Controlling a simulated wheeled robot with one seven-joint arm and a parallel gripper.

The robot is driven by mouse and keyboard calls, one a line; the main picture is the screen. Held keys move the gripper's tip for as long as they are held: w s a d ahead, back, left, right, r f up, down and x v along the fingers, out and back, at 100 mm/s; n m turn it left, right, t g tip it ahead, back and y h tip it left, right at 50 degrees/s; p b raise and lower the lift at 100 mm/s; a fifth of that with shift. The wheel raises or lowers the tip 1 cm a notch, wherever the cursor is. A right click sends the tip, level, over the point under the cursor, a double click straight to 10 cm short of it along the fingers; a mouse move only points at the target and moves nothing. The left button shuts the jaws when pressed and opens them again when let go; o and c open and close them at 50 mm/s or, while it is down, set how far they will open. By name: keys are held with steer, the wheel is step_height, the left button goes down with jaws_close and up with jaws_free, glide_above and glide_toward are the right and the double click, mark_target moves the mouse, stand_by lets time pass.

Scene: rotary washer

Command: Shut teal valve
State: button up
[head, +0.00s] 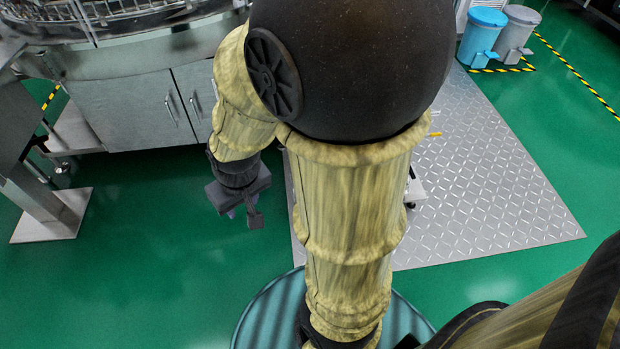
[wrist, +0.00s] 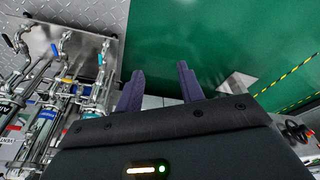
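In the wrist view my gripper (wrist: 160,74) shows two purple fingers spread apart with nothing between them. In the head view my gripper (head: 243,205) hangs low over the green floor, left of my arm. Several metal pipes with valves (wrist: 68,85) stand at the left of the wrist view, left of my gripper and apart from it. The valves do not show clearly in the head view, where my arm blocks much.
A steel cabinet machine (head: 135,108) stands at the left of the head view, with a metal leg and foot plate (head: 52,215) nearer. A diamond-plate floor sheet (head: 480,190) lies at the right. Blue (head: 482,35) and grey (head: 516,35) bins stand behind. Green floor is clear below my gripper.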

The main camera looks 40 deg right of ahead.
steer(key=w+d+f+t+b, duration=0.1)
steer(key=w+d+f+t, duration=0.3)
steer(key=w+d+f, duration=0.55)
steer(key=w+d+f+t+b, duration=0.1)
steer(key=w+d+f+t, duration=0.2)
steer(key=w+d+f, duration=0.65)
step_height(320, 180, down, 10)
steer(key=d+t+h, duration=0.1)
steer(key=t+h, duration=0.1)
steer(key=s+d+f+m+t+h+b, duration=0.1)
steer(key=s+d+f+m+h, duration=0.1)
steer(key=s+f, duration=0.4)
steer(key=s+d+f+m+t+h+b, duration=0.1)
steer(key=s+d+f+m+t+h, duration=0.1)
steer(key=s+d+f+m+h, duration=0.1)
steer(key=s+f+m+h, duration=0.1)
steer(key=s+f+h, duration=0.1)
steer(key=s+f, duration=0.1)
steer(key=shift+s+f+t+h, duration=0.3)
steer(key=shift+s, duration=0.05)
steer(key=shift+w+d, duration=0.1)
